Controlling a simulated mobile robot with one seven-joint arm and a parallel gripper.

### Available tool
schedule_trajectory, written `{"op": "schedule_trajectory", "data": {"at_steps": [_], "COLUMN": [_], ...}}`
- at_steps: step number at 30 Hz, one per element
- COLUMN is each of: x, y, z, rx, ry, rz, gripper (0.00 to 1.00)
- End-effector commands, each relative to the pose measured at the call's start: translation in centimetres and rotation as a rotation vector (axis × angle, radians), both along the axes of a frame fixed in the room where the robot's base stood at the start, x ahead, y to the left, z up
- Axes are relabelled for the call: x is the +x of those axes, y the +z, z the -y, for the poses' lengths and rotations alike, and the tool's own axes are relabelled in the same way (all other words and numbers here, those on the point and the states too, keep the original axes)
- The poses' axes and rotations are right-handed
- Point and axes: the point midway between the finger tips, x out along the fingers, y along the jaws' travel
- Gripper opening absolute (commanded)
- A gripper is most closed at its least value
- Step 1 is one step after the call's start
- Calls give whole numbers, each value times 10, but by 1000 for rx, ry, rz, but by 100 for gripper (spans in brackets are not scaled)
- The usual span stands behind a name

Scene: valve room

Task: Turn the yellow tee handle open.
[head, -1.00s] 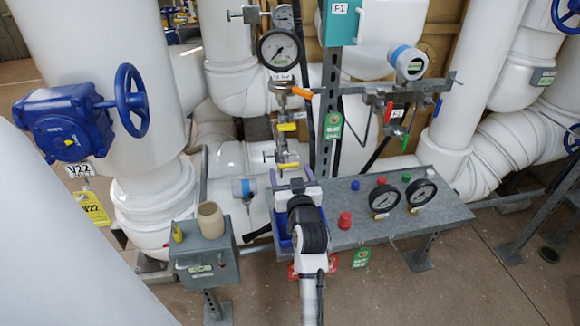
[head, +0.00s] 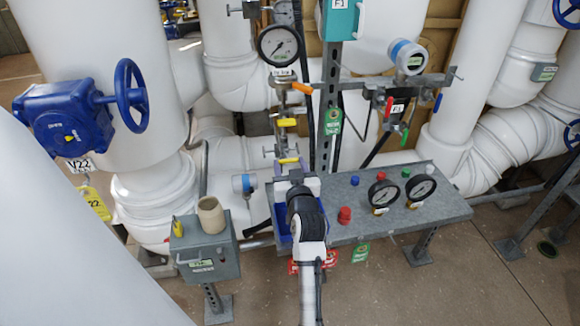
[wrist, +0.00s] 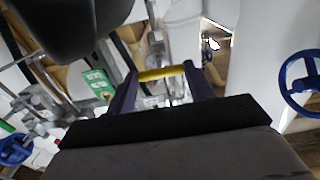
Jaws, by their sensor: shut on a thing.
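The yellow tee handle (head: 289,160) is a short bar on the vertical line of metal fittings below the large gauge. My gripper (head: 290,172) reaches up to it from the front. In the wrist view the yellow bar (wrist: 160,74) lies crosswise between the two dark fingertips (wrist: 160,80), with one finger at each end. My gripper is shut on this bar. The wrist and arm hide part of the fittings and the blue tray below in the head view.
A second yellow handle (head: 287,122) and an orange lever (head: 302,88) sit higher on the same line. A grey shelf (head: 350,228) with gauges and coloured knobs lies to the right. A grey box (head: 208,262) with a beige cup stands left. White pipes are behind.

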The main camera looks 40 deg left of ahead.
Motion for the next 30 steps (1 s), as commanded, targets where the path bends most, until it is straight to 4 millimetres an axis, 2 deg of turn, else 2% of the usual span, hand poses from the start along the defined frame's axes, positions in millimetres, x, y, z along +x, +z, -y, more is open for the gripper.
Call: {"op": "schedule_trajectory", "data": {"at_steps": [11,30], "x": [0,0], "y": [-4,-3], "z": [0,1], "rx": [-109,-489], "ry": [-1,-2], "rz": [132,576], "gripper": [30,30]}}
